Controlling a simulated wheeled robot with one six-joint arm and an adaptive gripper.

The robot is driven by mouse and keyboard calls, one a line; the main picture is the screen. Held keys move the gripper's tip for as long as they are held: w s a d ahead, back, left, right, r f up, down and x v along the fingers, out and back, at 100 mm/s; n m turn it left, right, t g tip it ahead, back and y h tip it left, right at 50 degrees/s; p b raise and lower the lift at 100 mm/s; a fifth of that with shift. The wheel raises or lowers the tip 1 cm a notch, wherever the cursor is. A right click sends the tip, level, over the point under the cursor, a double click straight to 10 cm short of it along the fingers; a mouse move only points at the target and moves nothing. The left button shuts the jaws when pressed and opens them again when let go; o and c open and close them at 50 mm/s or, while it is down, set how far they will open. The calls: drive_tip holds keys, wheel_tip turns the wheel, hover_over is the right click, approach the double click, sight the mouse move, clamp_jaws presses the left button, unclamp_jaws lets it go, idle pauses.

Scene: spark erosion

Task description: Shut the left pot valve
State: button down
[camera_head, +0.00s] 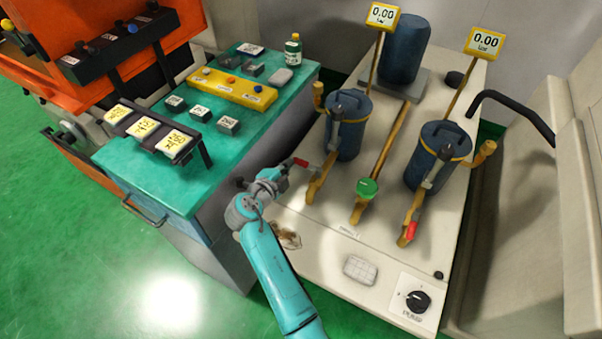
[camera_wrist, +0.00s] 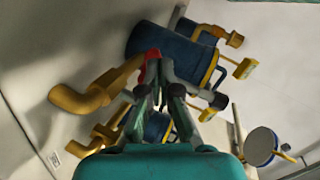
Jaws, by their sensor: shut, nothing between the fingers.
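The left pot (camera_head: 345,128) is a blue lidded cylinder on the pale bench, with a brass pipe (camera_head: 318,186) running down its front. Its valve handle has a red grip (camera_head: 300,162) that sticks out to the left, crosswise to the pipe. My gripper (camera_head: 284,170) is just left of this red grip. In the wrist view my gripper (camera_wrist: 158,86) has its fingertips close together, with a red grip (camera_wrist: 152,55) right at the tips. I cannot tell whether they touch. Part of the valve is hidden behind the fingers.
The right pot (camera_head: 438,155) has a red handle (camera_head: 411,231) lying along its pipe. A green-topped brass fitting (camera_head: 367,188) stands between them. A teal cabinet (camera_head: 155,180) with a label stand (camera_head: 150,132) is left of my arm. A black rotary switch (camera_head: 418,300) is at the front right.

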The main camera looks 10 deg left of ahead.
drive_tip(key=v, duration=1)
drive_tip(key=shift+s, duration=0.25)
drive_tip(key=shift+f, duration=0.1)
